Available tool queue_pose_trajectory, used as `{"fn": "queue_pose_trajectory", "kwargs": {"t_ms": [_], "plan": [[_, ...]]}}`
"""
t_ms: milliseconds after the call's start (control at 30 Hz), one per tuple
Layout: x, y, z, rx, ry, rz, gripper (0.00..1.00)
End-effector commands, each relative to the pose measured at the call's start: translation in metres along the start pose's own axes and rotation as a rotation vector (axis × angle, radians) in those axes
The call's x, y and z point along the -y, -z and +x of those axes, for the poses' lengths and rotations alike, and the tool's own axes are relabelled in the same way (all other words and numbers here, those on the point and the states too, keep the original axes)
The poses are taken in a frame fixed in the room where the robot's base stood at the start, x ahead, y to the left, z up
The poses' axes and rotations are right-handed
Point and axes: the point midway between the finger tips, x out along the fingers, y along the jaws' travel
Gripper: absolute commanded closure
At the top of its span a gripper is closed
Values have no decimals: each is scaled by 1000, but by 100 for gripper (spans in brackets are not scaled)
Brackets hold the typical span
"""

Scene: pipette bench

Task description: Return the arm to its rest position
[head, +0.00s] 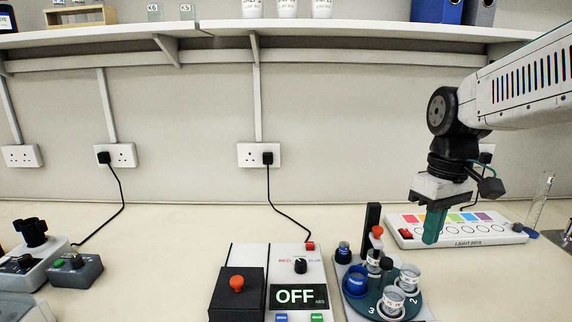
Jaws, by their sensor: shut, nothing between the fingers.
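My gripper (434,225) hangs at the right of the head view, pointing down, with its green fingers together and nothing between them. It is above the bench, in front of the light box (462,243) and up and to the right of the round carousel (366,302). My arm reaches in from the right edge. The carousel carries several small cups and vials, with the numbers 2 and 3 on its face. The gripper hides part of the light box's left side.
A device reading OFF (297,296) and a black box with a red knob (237,285) stand left of the carousel. More devices (75,270) sit at the far left. A glass cylinder (539,203) stands at the right. A shelf (330,30) runs overhead. Bench between left devices and black box is clear.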

Motion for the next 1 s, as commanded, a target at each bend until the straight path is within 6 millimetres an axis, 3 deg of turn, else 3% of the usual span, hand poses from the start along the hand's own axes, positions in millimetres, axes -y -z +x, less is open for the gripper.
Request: {"fn": "queue_pose_trajectory", "kwargs": {"t_ms": [200,400,567,1000], "plan": [[38,-90,18,-20,-37,307,100],[62,-149,37,-72,-66,428,100],[69,-166,38,-119,-78,418,100],[70,-167,33,-145,-83,413,100]]}}
